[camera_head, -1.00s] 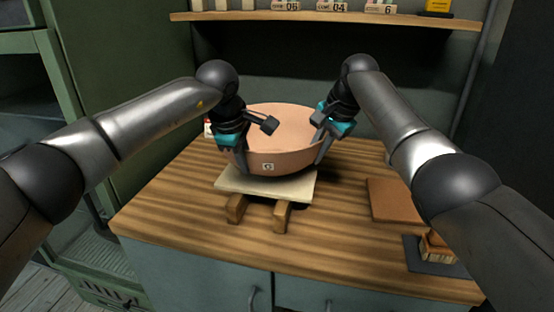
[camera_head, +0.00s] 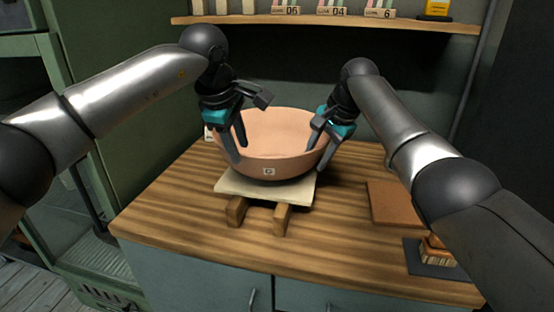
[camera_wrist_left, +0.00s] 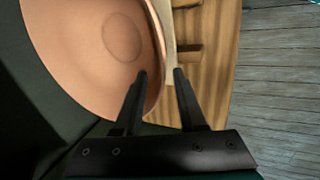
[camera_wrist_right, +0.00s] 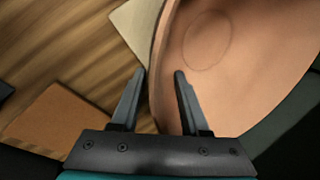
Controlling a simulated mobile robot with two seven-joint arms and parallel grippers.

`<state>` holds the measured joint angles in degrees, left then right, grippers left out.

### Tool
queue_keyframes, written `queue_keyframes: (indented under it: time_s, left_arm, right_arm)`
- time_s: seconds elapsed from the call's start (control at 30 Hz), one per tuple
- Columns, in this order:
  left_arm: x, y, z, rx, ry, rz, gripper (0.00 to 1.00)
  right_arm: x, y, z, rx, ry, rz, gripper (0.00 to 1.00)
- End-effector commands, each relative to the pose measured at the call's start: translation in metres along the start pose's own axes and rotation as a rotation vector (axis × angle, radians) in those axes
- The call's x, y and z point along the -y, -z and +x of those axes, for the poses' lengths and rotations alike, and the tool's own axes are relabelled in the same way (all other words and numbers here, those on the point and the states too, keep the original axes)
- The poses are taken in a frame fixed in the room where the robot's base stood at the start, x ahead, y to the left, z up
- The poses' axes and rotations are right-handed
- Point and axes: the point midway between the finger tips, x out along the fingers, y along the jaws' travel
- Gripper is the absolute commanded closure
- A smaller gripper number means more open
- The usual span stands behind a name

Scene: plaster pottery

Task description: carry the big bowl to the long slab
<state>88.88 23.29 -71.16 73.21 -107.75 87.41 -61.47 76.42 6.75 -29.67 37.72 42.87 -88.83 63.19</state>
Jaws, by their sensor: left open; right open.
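The big bowl (camera_head: 275,140), terracotta pink with a small square mark on its front, sits upright on a pale slab (camera_head: 235,187). The slab lies across two wooden bars on the table. My left gripper (camera_head: 239,152) is open at the bowl's left rim. In the left wrist view the bowl (camera_wrist_left: 85,50) has its rim edge between the spread fingers. My right gripper (camera_head: 316,160) is open at the right rim. In the right wrist view the bowl (camera_wrist_right: 235,70) also has its rim between the open fingers. The slab's middle is hidden under the bowl.
A brown flat square (camera_head: 395,202) lies on the table at the right. A dark mat (camera_head: 415,252) with a wooden block (camera_head: 437,255) is in front of it. A shelf (camera_head: 330,22) with numbered items runs above the back. The table's front left is clear.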

Motion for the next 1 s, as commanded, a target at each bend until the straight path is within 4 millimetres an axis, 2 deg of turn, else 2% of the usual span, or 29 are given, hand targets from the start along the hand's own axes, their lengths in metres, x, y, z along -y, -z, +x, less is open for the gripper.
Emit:
queue_keyframes:
  time_s: [0.03,0.2,0.37,0.53,0.63,0.8,1.0]
  left_arm:
    - [-0.001,0.001,-0.012,-0.001,-0.004,0.0,0.6]
    - [-0.001,0.0,-0.041,0.0,-0.003,-0.001,0.6]
    - [0.0,0.001,-0.053,-0.001,-0.001,-0.001,0.6]
    - [0.0,0.0,-0.055,0.0,0.0,-0.001,0.6]
    - [0.0,0.0,-0.055,0.0,0.0,-0.001,0.6]
    - [0.0,0.0,-0.055,0.0,0.0,-0.001,0.6]
    - [0.0,0.0,-0.055,0.0,0.0,-0.001,0.6]
  right_arm:
    - [0.0,0.0,0.0,0.0,0.0,0.0,0.55]
    - [0.0,0.0,0.0,0.0,0.0,0.0,0.55]
    - [0.0,0.0,-0.001,0.0,0.0,0.0,0.55]
    - [0.001,0.0,-0.012,0.0,0.003,-0.001,0.55]
    - [0.001,0.0,-0.026,-0.002,0.004,-0.002,0.55]
    - [0.001,0.001,-0.067,-0.002,0.005,-0.002,0.55]
    - [0.0,0.0,-0.103,-0.002,0.002,0.001,0.55]
